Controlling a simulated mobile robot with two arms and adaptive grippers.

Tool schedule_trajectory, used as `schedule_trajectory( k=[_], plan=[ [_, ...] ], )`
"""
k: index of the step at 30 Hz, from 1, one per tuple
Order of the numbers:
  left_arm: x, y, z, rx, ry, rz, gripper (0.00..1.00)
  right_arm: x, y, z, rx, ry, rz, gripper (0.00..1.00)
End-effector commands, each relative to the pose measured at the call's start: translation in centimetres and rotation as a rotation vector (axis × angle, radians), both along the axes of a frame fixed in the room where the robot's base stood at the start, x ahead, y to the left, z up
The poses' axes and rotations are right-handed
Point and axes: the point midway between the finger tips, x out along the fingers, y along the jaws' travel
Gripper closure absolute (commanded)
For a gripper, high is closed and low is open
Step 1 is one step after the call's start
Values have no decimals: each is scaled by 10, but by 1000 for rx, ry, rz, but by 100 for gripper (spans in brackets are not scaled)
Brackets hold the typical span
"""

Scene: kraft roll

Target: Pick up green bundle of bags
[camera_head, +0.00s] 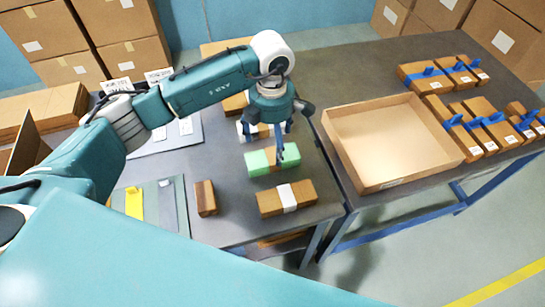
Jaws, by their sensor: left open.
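The green bundle of bags (262,162) lies on the grey table, a brown block with green at its left and right parts. My left gripper (280,152) is directly over it, pointing down, with its fingers at the bundle's right part. The jaws are open, and I cannot tell whether the fingers touch the bundle. The gripper hides some of the bundle's top. My right gripper is not in the picture.
A white-banded brown bundle (286,199) lies just in front, and a small brown block (205,198) is to the left. An open, empty cardboard tray (385,140) stands on the right table. Several blue-banded bundles (464,130) lie beyond it.

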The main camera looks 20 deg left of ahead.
Motion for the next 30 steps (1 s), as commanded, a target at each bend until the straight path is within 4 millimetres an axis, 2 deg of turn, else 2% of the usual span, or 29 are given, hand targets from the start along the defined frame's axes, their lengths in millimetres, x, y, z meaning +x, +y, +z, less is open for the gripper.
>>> schedule_trajectory(
  k=[6,10,19,20,27,30],
  plan=[
    [-2,-3,-27,-1,7,0,11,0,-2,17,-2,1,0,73],
    [-1,-3,-45,-2,5,1,11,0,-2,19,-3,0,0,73],
    [0,-3,-52,-2,1,-1,11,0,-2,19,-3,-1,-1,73],
    [0,-3,-52,-2,1,-1,15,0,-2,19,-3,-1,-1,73],
    [0,-3,-52,-2,1,-1,63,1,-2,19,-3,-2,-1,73],
    [0,-3,-52,-2,1,-1,65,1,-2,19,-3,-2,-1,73]
  ],
)
